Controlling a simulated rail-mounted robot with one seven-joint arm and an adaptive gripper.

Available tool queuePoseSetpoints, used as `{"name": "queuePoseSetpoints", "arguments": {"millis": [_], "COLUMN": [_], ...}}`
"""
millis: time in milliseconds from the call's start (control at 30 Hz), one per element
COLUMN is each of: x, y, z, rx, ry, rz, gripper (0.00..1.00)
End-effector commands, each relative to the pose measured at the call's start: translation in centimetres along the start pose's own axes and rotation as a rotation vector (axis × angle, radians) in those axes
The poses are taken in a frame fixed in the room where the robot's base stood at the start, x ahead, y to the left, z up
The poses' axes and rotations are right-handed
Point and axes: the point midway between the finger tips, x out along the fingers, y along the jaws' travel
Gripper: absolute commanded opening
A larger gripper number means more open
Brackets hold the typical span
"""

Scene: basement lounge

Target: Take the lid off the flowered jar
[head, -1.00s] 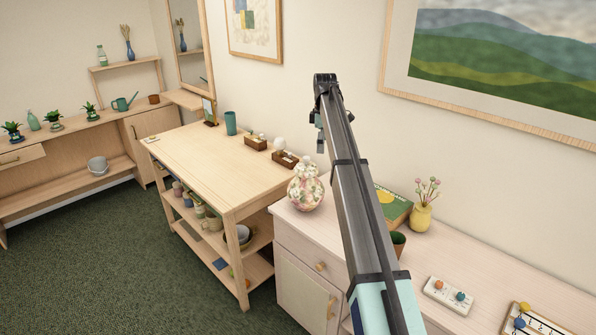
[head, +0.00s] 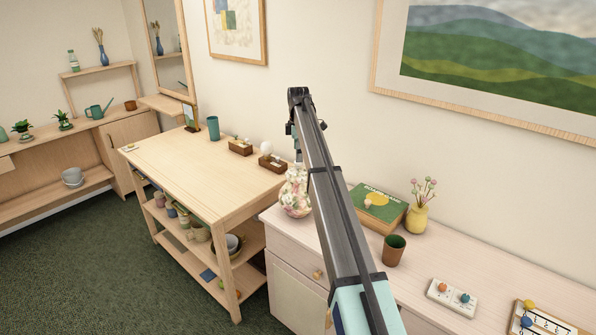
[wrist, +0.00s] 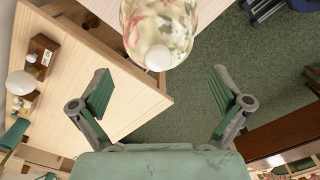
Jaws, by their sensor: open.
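The flowered jar (head: 294,196) stands on the pale cabinet top, partly hidden behind my arm in the head view. In the wrist view the jar (wrist: 165,22) is at the top centre, seen from above, cut off by the frame edge. Its lid (wrist: 159,57) shows with a round white knob towards my gripper. My gripper (wrist: 160,90) is open and empty, its fingers spread wide, with the jar ahead of them and not between them. In the head view the gripper end is mostly hidden by my arm.
A wooden table (head: 200,165) holds small boxes and a teal cup (head: 213,128).

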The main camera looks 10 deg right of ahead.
Motion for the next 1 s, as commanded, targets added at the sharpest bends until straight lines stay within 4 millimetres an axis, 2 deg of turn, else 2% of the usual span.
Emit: {"name": "queuePoseSetpoints", "arguments": {"millis": [133,367,700,967,1000], "x": [1.3,2.1,6.2,6.8,6.8], "y": [0.0,0.0,0.1,0.2,0.2], "z": [0.0,0.0,0.0,0.0,0.0], "rx": [0.000,0.000,0.001,0.001,0.001], "ry": [0.000,0.000,0.000,0.000,0.000], "rz": [0.001,0.000,-0.001,0.002,0.001], "gripper": [1.00,1.00,1.00,1.00,0.93]}}
